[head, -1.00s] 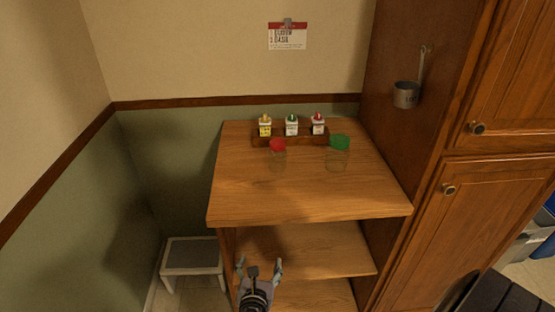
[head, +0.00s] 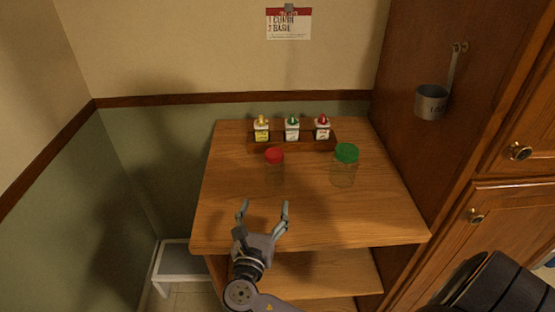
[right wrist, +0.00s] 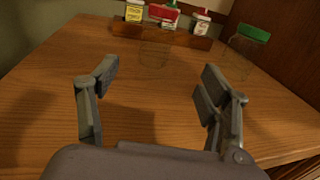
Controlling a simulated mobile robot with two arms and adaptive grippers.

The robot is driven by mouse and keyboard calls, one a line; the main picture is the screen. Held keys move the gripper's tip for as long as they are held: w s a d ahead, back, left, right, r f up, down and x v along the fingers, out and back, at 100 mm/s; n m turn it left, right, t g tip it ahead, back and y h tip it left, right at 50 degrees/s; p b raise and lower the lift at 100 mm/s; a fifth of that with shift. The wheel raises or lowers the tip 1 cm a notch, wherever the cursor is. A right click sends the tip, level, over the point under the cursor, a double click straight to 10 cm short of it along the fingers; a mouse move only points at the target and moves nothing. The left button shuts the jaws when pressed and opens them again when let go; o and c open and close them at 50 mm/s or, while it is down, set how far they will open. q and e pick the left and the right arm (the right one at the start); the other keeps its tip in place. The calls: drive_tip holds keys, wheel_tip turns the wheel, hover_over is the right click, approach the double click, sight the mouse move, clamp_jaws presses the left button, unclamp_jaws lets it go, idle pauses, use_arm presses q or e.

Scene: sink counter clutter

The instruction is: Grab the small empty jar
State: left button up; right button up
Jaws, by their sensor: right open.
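The small empty jar (head: 274,170) is clear with a red lid and stands upright on the wooden counter (head: 225,220). A larger clear jar (head: 344,170) with a green lid stands to its right. My right gripper (head: 264,207) is open and empty over the counter's front part, short of the small jar. In the right wrist view, the small jar (right wrist: 156,50) stands ahead, between the open fingers (right wrist: 158,85) but beyond them. The green-lidded jar (right wrist: 238,55) is at the right there. My left gripper is not in view.
A wooden rack (head: 290,143) with several small spice bottles stands behind the jars. A tall wooden cabinet (head: 430,60) with a hanging metal measuring cup (head: 431,102) bounds the right side. A white stool (head: 172,262) is low at the left. The counter's left part is clear.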

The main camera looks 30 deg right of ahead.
sight(274, 172)
drive_tip(key=x, duration=0.1)
drive_tip(key=p+x, duration=0.1)
drive_tip(key=x, duration=0.3)
drive_tip(key=shift+w+d+r, duration=0.15)
drive_tip(key=shift+r, duration=0.25)
drive_tip(key=x, duration=0.1)
drive_tip(key=p+x, duration=0.1)
drive_tip(key=x, duration=0.3)
drive_tip(key=shift+f, duration=0.3)
drive_tip(key=shift+w+d, duration=0.3)
drive_tip(key=shift+w, duration=0.05)
drive_tip(key=shift+w+d+p, duration=0.25)
drive_tip(key=shift+p, duration=0.05)
drive_tip(key=x, duration=0.2)
drive_tip(key=f+p+x, duration=0.1)
drive_tip(key=x, duration=0.1)
drive_tip(key=shift+w+d, duration=0.2)
drive_tip(key=shift+w, duration=0.2)
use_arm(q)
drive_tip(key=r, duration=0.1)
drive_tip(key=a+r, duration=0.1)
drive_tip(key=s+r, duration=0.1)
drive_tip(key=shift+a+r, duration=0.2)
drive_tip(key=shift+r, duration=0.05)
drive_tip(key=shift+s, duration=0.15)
use_arm(e)
drive_tip(key=shift+c, duration=0.2)
